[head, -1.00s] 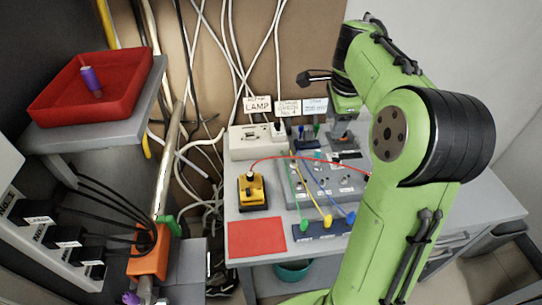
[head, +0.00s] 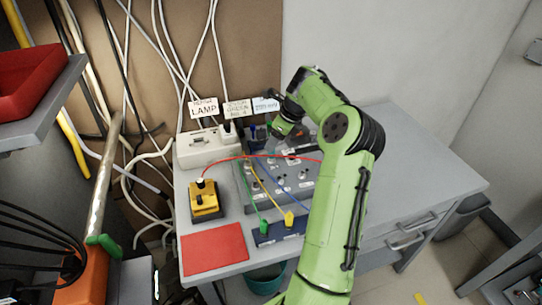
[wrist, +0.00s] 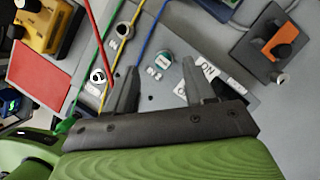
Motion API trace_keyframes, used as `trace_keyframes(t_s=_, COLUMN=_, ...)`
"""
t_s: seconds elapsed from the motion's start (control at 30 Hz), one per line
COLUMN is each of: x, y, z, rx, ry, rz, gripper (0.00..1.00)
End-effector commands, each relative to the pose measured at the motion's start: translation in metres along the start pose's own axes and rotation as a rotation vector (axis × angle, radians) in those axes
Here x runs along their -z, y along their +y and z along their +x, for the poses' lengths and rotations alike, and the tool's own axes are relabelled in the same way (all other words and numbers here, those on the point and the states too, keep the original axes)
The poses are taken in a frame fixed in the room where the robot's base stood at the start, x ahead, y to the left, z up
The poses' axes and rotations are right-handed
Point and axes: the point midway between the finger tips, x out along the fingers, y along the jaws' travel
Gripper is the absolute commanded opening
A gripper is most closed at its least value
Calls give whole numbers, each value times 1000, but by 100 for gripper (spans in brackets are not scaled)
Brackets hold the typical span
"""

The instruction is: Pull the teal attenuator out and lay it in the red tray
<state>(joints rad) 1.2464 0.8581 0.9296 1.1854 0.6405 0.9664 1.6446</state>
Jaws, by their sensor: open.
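The teal attenuator (wrist: 164,55) is a small round plug with a teal rim, seated in the grey panel (wrist: 150,101). In the wrist view it lies between and just beyond my fingertips, with no contact visible. My gripper (wrist: 159,67) is open and empty, its two fingers apart. In the head view my gripper (head: 290,138) is over the rear of the panel, and I cannot make out the attenuator there. The red tray (head: 40,85) is on a grey shelf at the upper left, cut off by the picture edge.
Red, green, yellow and blue cables arch over the panel, left of my gripper. A yellow box (head: 206,207) and a flat red mat (head: 214,249) lie at the desk's left. A box with an orange switch (wrist: 280,44) stands nearby. The desk's right side is clear.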

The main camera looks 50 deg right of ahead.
Motion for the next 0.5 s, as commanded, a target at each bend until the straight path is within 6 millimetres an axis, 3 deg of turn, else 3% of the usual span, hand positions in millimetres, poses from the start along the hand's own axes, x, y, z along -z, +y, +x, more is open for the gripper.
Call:
trace_keyframes(t_s=0.23, x=2, y=-3, z=45, rx=-3, ry=1, rz=0, gripper=53)
trace_keyframes(t_s=0.47, x=2, y=-4, z=48, rx=0, ry=1, rz=0, gripper=53)
trace_keyframes(t_s=0.5, x=2, y=-4, z=48, rx=0, ry=1, rz=0, gripper=47)
